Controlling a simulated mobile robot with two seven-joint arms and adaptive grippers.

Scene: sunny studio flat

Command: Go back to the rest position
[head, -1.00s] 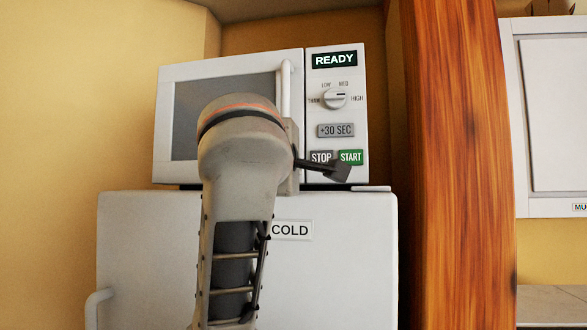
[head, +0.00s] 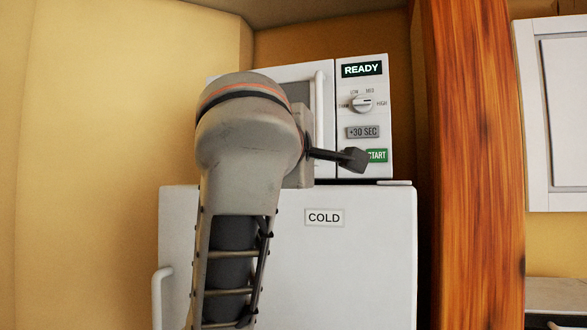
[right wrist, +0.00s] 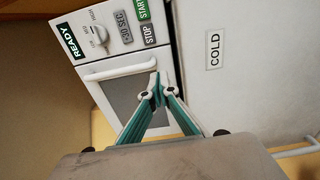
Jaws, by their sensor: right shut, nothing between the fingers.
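My right arm rises through the middle of the head view, in front of the fridge and microwave. Its gripper is hidden there behind my wrist. In the right wrist view my right gripper (right wrist: 160,86) is shut, its teal fingers meeting at the tips with nothing between them. The fingertips show against the microwave door; their distance from it is hard to judge. The white microwave (head: 375,125) reads READY, and its door looks closed. It also shows turned sideways in the right wrist view (right wrist: 128,80). My left gripper is in neither view.
The microwave stands on a white fridge (head: 350,260) labelled COLD, its door closed. A wooden post (head: 475,160) rises to the right. Beyond it are a white wall cupboard (head: 565,110) and a counter (head: 560,293). A yellow wall (head: 110,150) is at the left.

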